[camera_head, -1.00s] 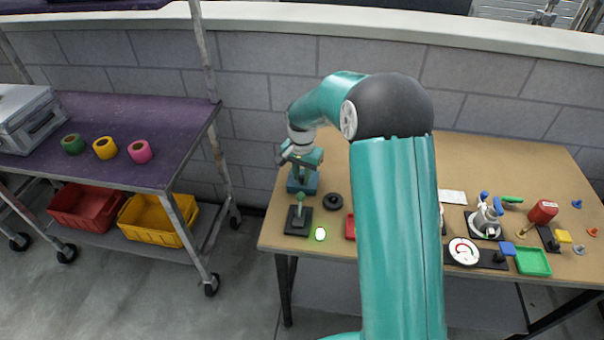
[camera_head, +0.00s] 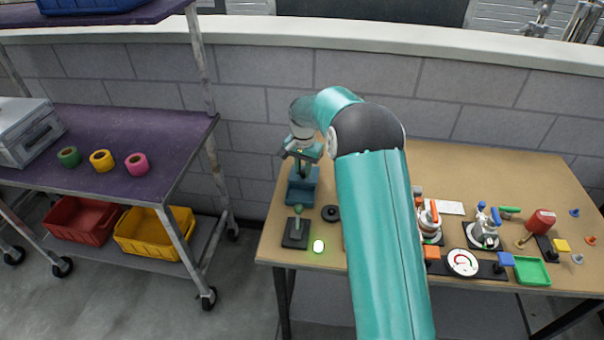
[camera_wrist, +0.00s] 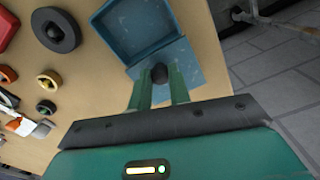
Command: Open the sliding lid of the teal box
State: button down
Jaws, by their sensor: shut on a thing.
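The teal box (camera_head: 301,191) stands at the back left of the brown table. In the wrist view, the hollow inside of the teal box (camera_wrist: 103,20) shows uncovered over much of its length. The flat lid (camera_wrist: 190,65) sits at the end nearer my gripper, with a round black knob (camera_wrist: 159,71) on it. My gripper (camera_wrist: 160,80) has its two green fingers on either side of the knob, shut on it. In the head view my gripper (camera_head: 303,158) is above the far end of the box.
A gauge (camera_head: 462,262), a green tray (camera_head: 532,271) and valves stand to the right. A purple-topped cart (camera_head: 110,150) stands left, across a floor gap.

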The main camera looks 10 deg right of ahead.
aim_at(303, 171)
jog(key=c, duration=1.3)
grip_release()
notch_tip(303, 171, up, 14)
